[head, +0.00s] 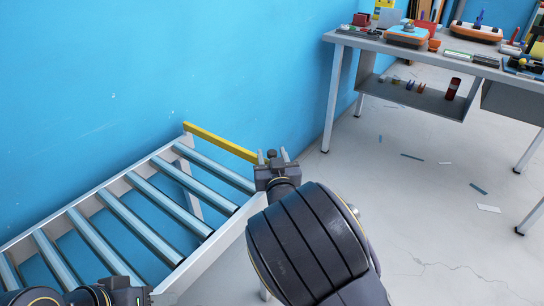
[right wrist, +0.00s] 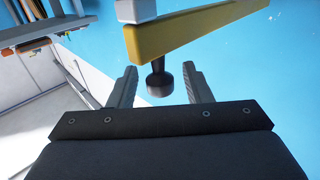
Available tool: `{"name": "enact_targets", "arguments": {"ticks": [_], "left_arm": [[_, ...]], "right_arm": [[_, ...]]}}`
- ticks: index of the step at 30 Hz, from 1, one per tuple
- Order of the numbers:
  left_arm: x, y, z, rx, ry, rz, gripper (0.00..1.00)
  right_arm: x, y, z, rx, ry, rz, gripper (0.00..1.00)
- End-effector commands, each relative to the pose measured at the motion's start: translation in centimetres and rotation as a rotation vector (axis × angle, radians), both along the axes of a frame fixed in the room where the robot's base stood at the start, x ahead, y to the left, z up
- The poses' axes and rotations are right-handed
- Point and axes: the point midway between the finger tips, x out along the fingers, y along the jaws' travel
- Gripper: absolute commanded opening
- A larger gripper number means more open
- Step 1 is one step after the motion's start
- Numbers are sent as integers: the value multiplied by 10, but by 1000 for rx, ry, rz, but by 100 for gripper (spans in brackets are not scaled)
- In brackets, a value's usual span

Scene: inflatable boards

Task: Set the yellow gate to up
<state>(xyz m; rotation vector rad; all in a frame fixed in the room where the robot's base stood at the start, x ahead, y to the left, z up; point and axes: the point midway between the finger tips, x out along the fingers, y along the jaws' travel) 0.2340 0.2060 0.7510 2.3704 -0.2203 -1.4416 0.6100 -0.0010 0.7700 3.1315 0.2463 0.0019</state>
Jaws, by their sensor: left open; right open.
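The yellow gate (head: 220,143) is a flat bar running across the far end of a roller conveyor (head: 195,265), from the blue wall side towards my right gripper. It also shows in the right wrist view (right wrist: 200,30), with a dark round knob (right wrist: 159,82) hanging below it. My right gripper (head: 272,157) is at the gate's near end. Its open fingers (right wrist: 158,88) stand on either side of the knob, and a gap shows on both sides. My left gripper (head: 140,292) is low at the bottom left by the conveyor's near side rail, mostly cut off.
A grey workbench (head: 340,40) with orange-based devices, bins and small items stands at the back right. A lower shelf (head: 425,98) holds a red can. The blue wall (head: 120,60) runs close behind the conveyor. The floor between is open, with a few scraps.

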Motion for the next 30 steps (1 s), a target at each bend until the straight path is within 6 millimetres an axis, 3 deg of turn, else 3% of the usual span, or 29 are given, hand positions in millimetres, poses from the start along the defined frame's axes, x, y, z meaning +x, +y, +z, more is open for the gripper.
{"name": "enact_targets", "arguments": {"ticks": [10,20,30], "left_arm": [[0,0,0,0,0,0,42],[0,0,-1,0,0,0,42],[0,0,7,0,0,0,42]], "right_arm": [[5,1,0,0,2,0,44],[5,1,0,0,1,0,0],[5,1,7,-8,8,0,0]]}}
